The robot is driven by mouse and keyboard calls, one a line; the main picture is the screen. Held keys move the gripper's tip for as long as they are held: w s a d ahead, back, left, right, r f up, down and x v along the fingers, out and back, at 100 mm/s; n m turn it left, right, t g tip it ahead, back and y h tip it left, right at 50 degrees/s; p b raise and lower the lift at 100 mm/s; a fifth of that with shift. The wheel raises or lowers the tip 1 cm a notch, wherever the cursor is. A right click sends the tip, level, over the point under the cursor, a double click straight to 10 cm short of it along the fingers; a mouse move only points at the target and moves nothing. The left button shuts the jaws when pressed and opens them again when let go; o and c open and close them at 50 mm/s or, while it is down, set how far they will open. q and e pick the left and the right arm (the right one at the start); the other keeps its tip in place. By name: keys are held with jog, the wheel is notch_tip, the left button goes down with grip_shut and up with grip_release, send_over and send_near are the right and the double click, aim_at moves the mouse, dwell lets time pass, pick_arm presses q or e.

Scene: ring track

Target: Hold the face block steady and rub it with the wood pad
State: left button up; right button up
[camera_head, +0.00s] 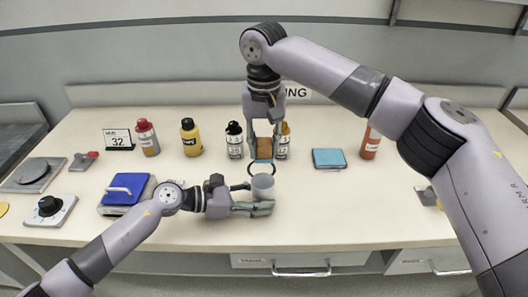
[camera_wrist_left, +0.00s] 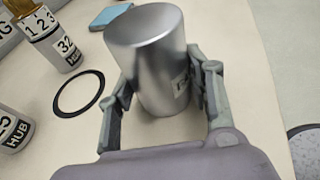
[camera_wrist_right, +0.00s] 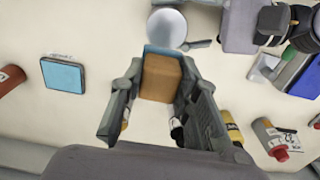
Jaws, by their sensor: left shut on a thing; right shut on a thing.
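The face block appears to be the grey metal cylinder (camera_head: 263,187), standing upright on the table front centre with a partly hidden label. My left gripper (camera_head: 260,207) is shut on it, one finger on each side, as the left wrist view (camera_wrist_left: 150,60) also shows. The wood pad (camera_head: 264,146) is a brown block with a blue underside. My right gripper (camera_head: 265,128) is shut on the pad, pointing down behind the cylinder. In the right wrist view the pad (camera_wrist_right: 160,75) sits between the fingers, apart from the cylinder's round top (camera_wrist_right: 166,27).
A black ring (camera_wrist_left: 79,93) lies flat beside the cylinder. Bottles, including a black-capped one (camera_head: 234,140) and a yellow one (camera_head: 191,138), stand behind. A blue-topped pad (camera_head: 328,158) lies right; a blue block on a grey base (camera_head: 125,188) sits left.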

jog(key=shift+r, duration=1.7)
pick_arm(q)
jog(key=o, duration=0.9)
jog(key=shift+o, duration=0.2)
jog(key=shift+a, duration=0.1)
jog(key=v, duration=1.2)
jog(key=shift+s, duration=0.15)
